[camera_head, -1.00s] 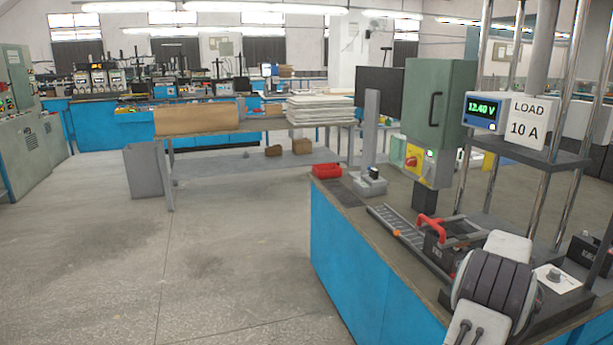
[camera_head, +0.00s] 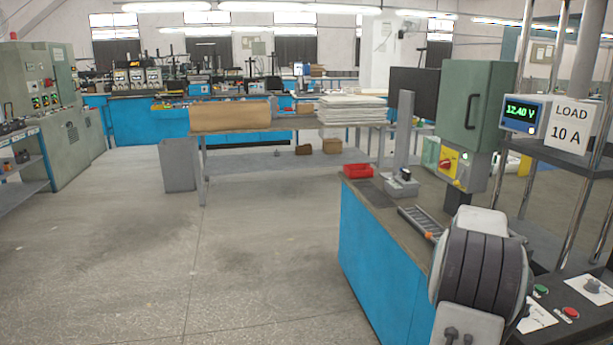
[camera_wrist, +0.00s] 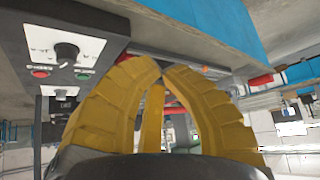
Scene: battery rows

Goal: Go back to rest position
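In the head view, the folded end of my arm is at the lower right, in front of the blue bench (camera_head: 375,262), and my fingers do not show there. In the wrist view, a control panel (camera_wrist: 85,40) with a knob and red and green buttons lies at the upper left, beyond the left finger. I cannot tell its distance from the fingers.
The test stand with the 12.40 V display (camera_head: 521,113) and LOAD 10 A sign (camera_head: 570,125) stands on the right. A red tray (camera_head: 357,171) sits on the bench. A table with a brown roll (camera_head: 230,116) stands behind, with a grey bin (camera_head: 178,166). The floor (camera_head: 130,270) at left is open.

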